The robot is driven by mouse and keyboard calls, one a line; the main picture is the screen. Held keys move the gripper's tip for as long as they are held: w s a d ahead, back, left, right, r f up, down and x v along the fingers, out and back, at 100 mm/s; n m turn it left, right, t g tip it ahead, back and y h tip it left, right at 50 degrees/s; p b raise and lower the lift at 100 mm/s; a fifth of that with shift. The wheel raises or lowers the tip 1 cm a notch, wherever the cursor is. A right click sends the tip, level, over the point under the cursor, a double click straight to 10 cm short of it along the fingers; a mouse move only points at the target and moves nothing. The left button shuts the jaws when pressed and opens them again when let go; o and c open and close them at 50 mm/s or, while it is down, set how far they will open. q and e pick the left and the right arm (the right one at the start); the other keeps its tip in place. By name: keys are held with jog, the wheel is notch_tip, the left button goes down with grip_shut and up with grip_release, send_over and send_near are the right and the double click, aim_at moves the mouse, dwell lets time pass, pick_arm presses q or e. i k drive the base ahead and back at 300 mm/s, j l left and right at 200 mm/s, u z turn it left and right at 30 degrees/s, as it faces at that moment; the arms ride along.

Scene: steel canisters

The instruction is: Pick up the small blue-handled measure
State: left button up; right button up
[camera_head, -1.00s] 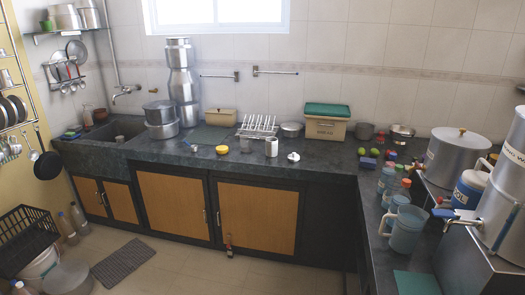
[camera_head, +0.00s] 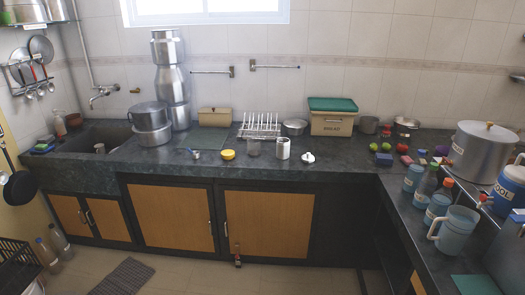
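A small metal cup-like thing with a bit of blue (camera_head: 195,154) sits on the dark counter (camera_head: 215,170), left of a yellow round tub (camera_head: 228,155). It looks like the small blue-handled measure, but it is too small to make out its handle clearly. It stands near the counter's front edge, apart from the tub. Neither of my grippers shows in the head view.
A clear glass (camera_head: 254,148), a steel-and-white mug (camera_head: 283,149) and a small white item (camera_head: 308,158) stand to the right. A dish rack (camera_head: 259,131) is behind. Stacked steel pots (camera_head: 151,124) stand left. Blue jugs (camera_head: 456,232) crowd the right counter. Floor in front is mostly clear.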

aim_at(192, 152)
jog(key=i+l+u, duration=0.15)
jog(key=i, duration=0.4)
jog(key=i+l+u, duration=0.15)
jog(key=i, duration=0.4)
jog(key=i+l+u, duration=0.15)
jog(key=i, duration=0.35)
jog(key=i+l+u, duration=0.15)
jog(key=i, duration=0.4)
jog(key=i+l+u, duration=0.15)
jog(key=i+l, duration=0.3)
